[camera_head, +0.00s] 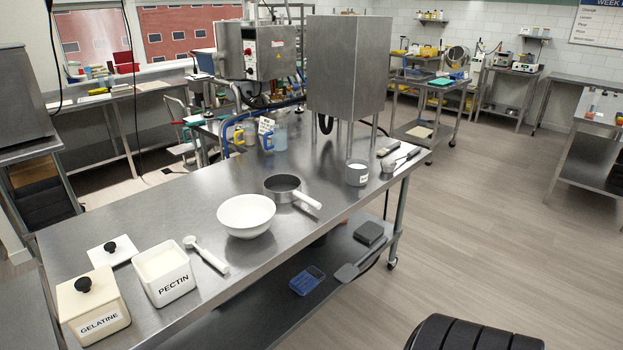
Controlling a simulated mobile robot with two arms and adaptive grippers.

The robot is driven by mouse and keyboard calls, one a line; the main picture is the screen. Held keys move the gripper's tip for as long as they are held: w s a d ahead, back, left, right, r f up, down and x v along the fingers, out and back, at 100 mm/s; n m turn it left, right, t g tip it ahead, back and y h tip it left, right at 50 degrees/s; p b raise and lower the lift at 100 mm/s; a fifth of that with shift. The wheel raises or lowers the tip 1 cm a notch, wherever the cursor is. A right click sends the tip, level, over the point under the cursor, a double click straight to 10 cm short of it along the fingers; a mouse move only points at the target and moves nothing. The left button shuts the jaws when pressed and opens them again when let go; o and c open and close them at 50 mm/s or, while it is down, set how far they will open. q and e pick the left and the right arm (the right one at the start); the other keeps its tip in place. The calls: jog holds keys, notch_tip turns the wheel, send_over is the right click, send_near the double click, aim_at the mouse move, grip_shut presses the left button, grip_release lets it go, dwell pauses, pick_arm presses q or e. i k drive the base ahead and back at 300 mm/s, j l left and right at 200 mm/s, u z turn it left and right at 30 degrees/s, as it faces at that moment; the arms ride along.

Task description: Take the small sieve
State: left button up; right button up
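A small round-headed utensil with a handle (390,166) lies at the far right end of the steel table (180,205). It looks like the small sieve, but it is too small to be certain. It is beside a grey cup (357,174) with white content, and a brush-like tool (388,150) lies just behind it. Neither of my grippers shows in this view.
On the table stand a saucepan (283,188), a white bowl (246,217), a white scoop (206,256), an open PECTIN container (166,279) and a lidded GELATINE box (94,311). A large steel machine (347,65) rises behind.

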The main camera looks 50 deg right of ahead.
aim_at(279, 188)
jog(key=z, duration=1.55)
jog(key=i+l, duration=0.7)
jog(key=i, duration=0.15)
